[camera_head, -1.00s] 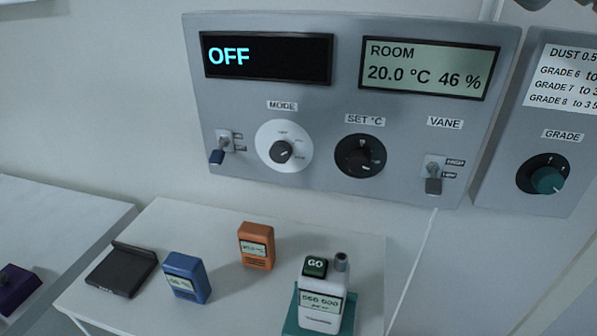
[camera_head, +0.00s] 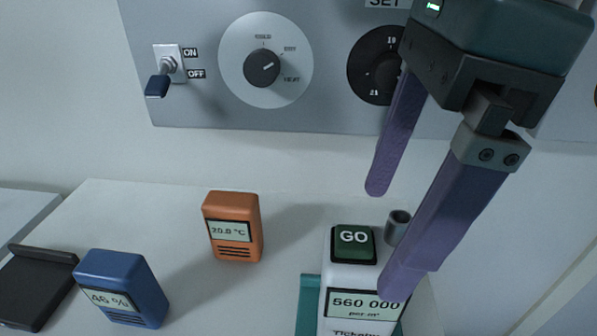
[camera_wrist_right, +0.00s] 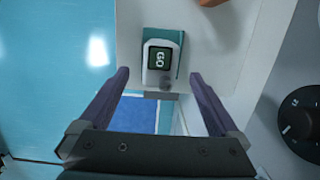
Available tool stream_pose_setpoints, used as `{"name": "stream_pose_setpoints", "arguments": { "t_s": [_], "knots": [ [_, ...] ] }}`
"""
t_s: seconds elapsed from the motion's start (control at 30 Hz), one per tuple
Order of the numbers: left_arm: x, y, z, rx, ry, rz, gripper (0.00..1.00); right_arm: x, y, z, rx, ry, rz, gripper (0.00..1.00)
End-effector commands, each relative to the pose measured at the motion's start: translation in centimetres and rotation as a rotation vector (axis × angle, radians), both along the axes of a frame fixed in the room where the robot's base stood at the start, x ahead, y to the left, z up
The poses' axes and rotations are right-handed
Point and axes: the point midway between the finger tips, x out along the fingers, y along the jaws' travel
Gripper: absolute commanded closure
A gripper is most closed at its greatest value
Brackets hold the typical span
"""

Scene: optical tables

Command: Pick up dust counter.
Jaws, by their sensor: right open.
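The dust counter (camera_head: 348,277) is a white upright box with a green GO button on top, a grey nozzle and a display reading 560 000 per m³. It stands at a teal holder (camera_head: 308,306) near the right end of the small table. My right gripper (camera_head: 388,240) is open and empty, its purple fingers reaching down over the counter, one finger partly hiding its right side. In the right wrist view, the counter (camera_wrist_right: 158,72) shows from above, between and just beyond the open fingertips (camera_wrist_right: 159,76). My left gripper is not in view.
On the pale table (camera_head: 180,215) stand an orange meter (camera_head: 233,226) reading about 20 °C and a blue meter (camera_head: 121,289) reading 46 %. A black flat stand (camera_head: 37,290) lies at the left. The grey control panel (camera_head: 210,95) is on the wall close behind.

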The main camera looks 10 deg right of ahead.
Motion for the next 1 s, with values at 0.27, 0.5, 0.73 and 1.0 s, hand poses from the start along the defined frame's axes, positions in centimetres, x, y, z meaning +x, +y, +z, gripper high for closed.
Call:
{"name": "stream_pose_setpoints", "arguments": {
  "t_s": [0.27,0.5,0.73,1.0],
  "knots": [
    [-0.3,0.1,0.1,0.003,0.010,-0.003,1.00,0.1,0.6,-3.8,0.002,0.006,0.000,0.03],
    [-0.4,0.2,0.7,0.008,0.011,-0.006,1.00,0.6,0.9,-6.4,0.001,0.008,0.000,0.03],
    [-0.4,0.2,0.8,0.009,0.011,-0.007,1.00,0.9,1.3,-9.3,0.003,0.005,0.002,0.03],
    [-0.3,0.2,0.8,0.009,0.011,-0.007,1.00,1.0,1.4,-9.6,0.003,0.003,0.003,0.05]
  ]
}}
